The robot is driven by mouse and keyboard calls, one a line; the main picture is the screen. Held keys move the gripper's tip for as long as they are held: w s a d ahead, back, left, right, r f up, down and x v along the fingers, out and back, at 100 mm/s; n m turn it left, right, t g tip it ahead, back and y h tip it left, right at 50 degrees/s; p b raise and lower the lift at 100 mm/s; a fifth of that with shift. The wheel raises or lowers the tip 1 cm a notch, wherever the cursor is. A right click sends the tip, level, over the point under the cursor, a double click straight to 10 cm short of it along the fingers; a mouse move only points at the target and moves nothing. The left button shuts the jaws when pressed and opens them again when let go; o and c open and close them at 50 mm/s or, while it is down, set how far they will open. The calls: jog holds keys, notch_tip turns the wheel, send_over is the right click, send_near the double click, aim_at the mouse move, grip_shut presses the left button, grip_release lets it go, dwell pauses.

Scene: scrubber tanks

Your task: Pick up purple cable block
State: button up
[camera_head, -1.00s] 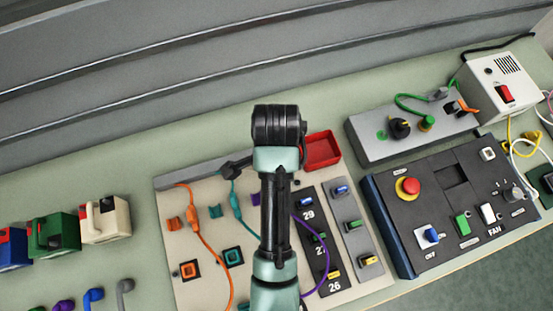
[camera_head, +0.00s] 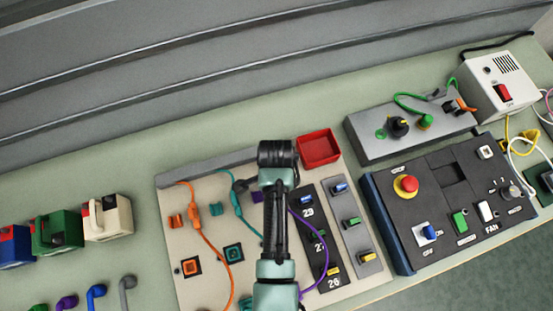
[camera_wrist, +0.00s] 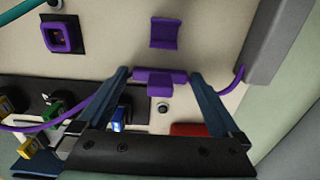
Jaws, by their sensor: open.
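The purple cable block (camera_wrist: 160,78) lies between the fingertips of my open gripper (camera_wrist: 159,75) in the wrist view, with gaps to both fingers. A purple holder (camera_wrist: 165,36) is just beyond it on the beige board, and a purple square socket (camera_wrist: 62,34) is at the upper left. The purple cable (camera_wrist: 232,80) shows at the right and again at the left. In the head view, the purple cable (camera_head: 324,232) curves across the numbered panel, while my arm mostly hides the block and gripper.
The beige board (camera_head: 215,290) holds an orange cable (camera_head: 201,230) and a teal cable (camera_head: 239,205). A red tray (camera_head: 319,147) sits at its back right. A dark control box (camera_head: 450,210) stands to the right, with cartridge-like boxes (camera_head: 55,232) at the left.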

jog(key=c, duration=1.1)
notch_tip(320, 180, up, 10)
